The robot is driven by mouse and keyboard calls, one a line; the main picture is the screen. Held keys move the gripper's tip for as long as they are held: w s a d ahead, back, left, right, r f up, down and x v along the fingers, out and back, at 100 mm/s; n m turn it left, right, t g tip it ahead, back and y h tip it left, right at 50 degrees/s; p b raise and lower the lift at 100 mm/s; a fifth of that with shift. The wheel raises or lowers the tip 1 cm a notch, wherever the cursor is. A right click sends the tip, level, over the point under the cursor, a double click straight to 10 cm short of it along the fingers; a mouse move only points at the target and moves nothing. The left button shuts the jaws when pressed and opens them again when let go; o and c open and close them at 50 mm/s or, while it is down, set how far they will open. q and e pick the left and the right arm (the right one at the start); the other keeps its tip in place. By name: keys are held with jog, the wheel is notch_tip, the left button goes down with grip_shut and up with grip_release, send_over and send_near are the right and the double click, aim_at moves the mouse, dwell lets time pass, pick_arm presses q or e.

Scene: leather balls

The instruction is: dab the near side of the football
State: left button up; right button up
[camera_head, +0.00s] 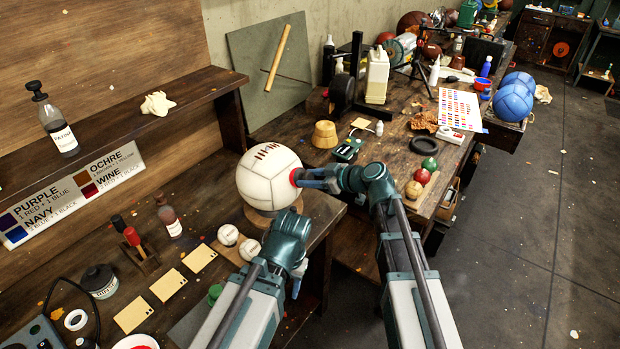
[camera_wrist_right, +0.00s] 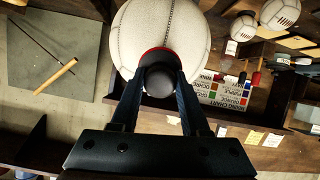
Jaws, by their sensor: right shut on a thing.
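The football, a white panelled ball with dark red laces on top (camera_head: 262,185), rests on a round brown stand (camera_head: 258,216) on the bench. It fills the top of the right wrist view (camera_wrist_right: 150,35). My right gripper (camera_head: 318,178) is at the ball's right side, shut on a dark round dabber (camera_wrist_right: 158,78) with a red pad. The red pad (camera_head: 295,177) appears to touch the ball; the exact contact is hidden. My left gripper (camera_head: 297,268) is low in front of the stand, near the bench edge; its jaws are not clear.
Two small white balls (camera_head: 228,235) lie left of my left gripper. A patina bottle (camera_head: 168,215) and a rack of red-handled tools (camera_head: 137,248) stand further left. Open floor lies right.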

jog(key=shift+w+a+f, duration=0.15)
jog(key=shift+w+a, duration=0.05)
jog(key=shift+a, duration=0.05)
dwell(2.2)
jog(key=shift+s+d, duration=0.1)
dwell(0.7)
jog(key=shift+p+v, duration=1.35)
jog(key=shift+v, duration=1.75)
jog(key=shift+s+d+r, duration=0.15)
jog(key=shift+d+r, duration=0.05)
jog(key=shift+d, duration=0.05)
